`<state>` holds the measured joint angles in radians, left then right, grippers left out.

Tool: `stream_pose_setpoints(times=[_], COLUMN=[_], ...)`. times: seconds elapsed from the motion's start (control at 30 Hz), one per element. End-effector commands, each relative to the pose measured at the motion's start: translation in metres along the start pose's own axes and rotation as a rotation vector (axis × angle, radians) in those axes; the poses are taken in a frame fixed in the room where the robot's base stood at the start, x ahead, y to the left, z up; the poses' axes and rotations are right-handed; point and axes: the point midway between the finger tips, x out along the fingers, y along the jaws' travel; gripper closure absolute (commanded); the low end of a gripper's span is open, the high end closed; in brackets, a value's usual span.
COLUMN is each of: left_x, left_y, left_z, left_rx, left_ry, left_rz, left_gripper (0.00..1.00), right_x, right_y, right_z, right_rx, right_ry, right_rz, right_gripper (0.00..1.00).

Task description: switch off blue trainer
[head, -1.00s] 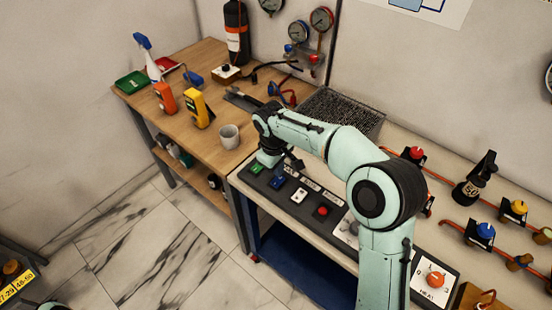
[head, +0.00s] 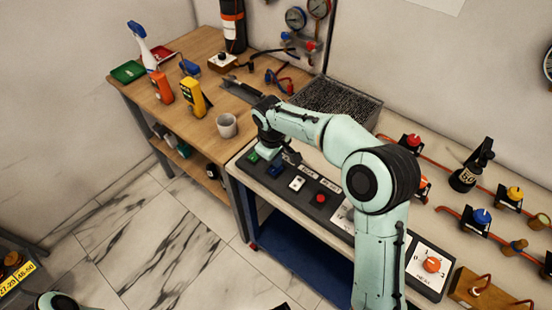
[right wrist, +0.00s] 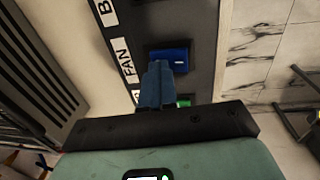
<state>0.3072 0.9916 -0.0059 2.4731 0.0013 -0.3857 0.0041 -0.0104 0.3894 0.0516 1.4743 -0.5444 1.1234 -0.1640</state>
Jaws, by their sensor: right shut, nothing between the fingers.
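A dark panel (head: 336,211) on the front of the bench carries a row of coloured switches. The blue rocker switch (head: 276,169) sits between a green one (head: 252,158) and a white one (head: 296,183). In the right wrist view the blue switch (right wrist: 176,55) lies beside a label reading FAN, with a small white mark on its face. My right gripper (right wrist: 158,70) is shut and empty, its blue fingertips right at the blue switch's near edge; I cannot tell whether they touch. The fingers partly hide the green switch (right wrist: 184,100). My left gripper is not in view.
A red button (head: 320,198) and an orange HEAT knob (head: 432,264) are further right on the bench front. A grey mug (head: 227,125) and a yellow meter (head: 193,97) stand on the wooden table. Pipes with coloured valves run along the bench back.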

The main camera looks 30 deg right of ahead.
Motion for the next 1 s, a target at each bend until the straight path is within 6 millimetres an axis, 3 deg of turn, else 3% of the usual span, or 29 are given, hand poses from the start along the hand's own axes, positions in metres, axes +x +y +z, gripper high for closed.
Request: stream_pose_setpoints(times=[0.3,0.67,0.83,1.0], left_x=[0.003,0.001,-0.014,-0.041], left_y=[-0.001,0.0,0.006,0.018], left_z=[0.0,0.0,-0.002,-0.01], left_rx=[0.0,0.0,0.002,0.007], left_ry=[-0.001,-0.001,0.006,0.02], left_rz=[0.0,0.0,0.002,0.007], left_gripper=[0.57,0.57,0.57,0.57], right_x=[0.002,-0.002,-0.019,-0.055], right_y=[-0.018,-0.017,-0.014,-0.009], right_z=[0.002,0.001,-0.001,-0.005], right_rx=[-0.005,-0.003,-0.002,-0.002], right_ry=[-0.013,-0.01,-0.007,-0.004], right_rz=[-0.011,-0.008,-0.006,-0.005], right_gripper=[1.0,1.0,1.0,1.0])
